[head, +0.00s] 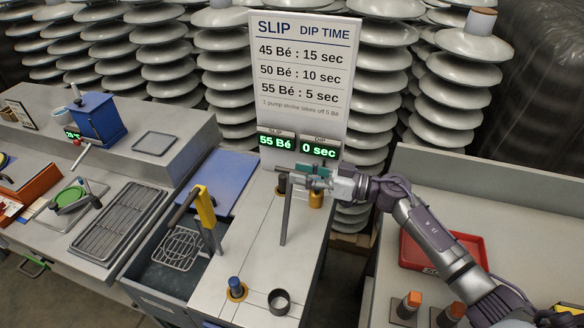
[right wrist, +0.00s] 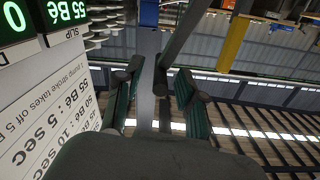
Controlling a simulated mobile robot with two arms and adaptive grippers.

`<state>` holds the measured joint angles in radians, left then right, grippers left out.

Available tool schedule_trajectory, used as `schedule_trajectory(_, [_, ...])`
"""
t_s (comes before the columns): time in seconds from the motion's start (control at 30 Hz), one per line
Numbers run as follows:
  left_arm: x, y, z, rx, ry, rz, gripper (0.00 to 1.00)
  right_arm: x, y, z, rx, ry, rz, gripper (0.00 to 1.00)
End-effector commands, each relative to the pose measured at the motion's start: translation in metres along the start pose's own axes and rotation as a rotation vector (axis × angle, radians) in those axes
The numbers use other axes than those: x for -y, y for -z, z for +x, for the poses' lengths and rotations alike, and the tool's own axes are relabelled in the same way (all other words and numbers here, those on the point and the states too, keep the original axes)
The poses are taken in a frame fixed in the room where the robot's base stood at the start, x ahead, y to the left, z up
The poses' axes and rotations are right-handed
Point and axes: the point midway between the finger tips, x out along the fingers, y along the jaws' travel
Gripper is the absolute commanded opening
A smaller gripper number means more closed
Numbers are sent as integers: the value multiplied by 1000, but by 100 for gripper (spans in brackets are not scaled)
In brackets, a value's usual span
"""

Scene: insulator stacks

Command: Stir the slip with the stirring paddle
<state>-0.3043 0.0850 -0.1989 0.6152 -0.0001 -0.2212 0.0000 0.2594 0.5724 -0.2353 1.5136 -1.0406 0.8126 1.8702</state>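My right gripper (head: 308,175) is in front of the sign, at the top of an upright grey rod (head: 286,212), which I take to be the stirring paddle's shaft. In the right wrist view the two green-padded fingers (right wrist: 158,95) stand apart with the rod (right wrist: 180,35) between them, nearer the right finger. A gap shows beside it, so the gripper looks open. The rod's lower end is over the grey worktop; whether it touches anything is unclear. I cannot make out the slip. My left gripper is not in view.
The sign (head: 304,75) stands behind the gripper; its displays read 55 Bé and 0 sec. A yellow lever (head: 205,206) and wire basket (head: 177,249) are to the left. A red tray (head: 470,251) is right.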

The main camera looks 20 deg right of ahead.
Motion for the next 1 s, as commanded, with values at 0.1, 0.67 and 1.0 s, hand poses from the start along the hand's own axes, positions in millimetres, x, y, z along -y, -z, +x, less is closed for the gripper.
schedule_trajectory(0.1, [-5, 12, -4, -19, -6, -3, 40, 0, 1, 16, -2, 0, 1, 39])
schedule_trajectory(0.67, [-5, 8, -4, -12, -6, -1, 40, 0, -1, 27, 1, 0, 1, 21])
schedule_trajectory(1.0, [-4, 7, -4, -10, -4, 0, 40, 0, 0, 27, 1, -1, 0, 0])
